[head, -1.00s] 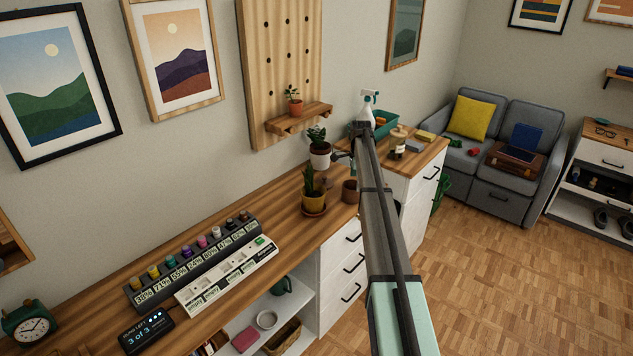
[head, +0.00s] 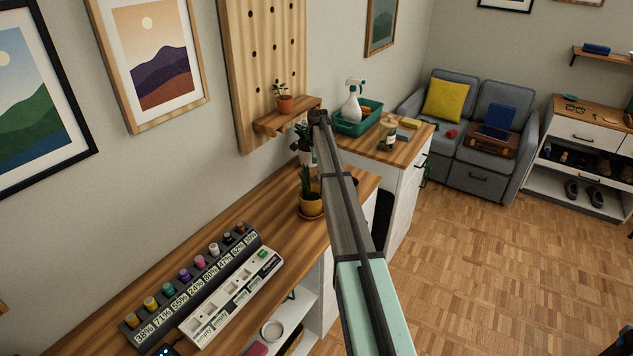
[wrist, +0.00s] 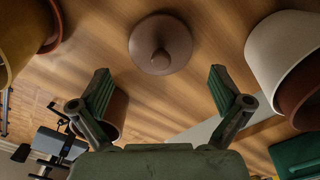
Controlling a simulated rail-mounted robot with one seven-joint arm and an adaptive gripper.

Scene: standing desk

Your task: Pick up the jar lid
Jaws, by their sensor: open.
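The jar lid (wrist: 160,44) is a round brown disc with a central knob, lying on the wooden desk top at the top middle of the wrist view. My gripper (wrist: 160,73) is open and empty, its two green-padded fingers spread to either side below the lid in the picture. The lid is not between the fingertips and is not touched. In the head view I cannot make out the lid or my gripper; my arm and the potted plants cover that part of the desk (head: 232,225).
In the wrist view a yellow pot (wrist: 18,40) stands at left, a white pot (wrist: 280,50) at right, and a brown cup (wrist: 116,118) is partly behind the left finger. In the head view, a battery-like charging rack (head: 195,290) and a white tray (head: 232,300) sit on the desk.

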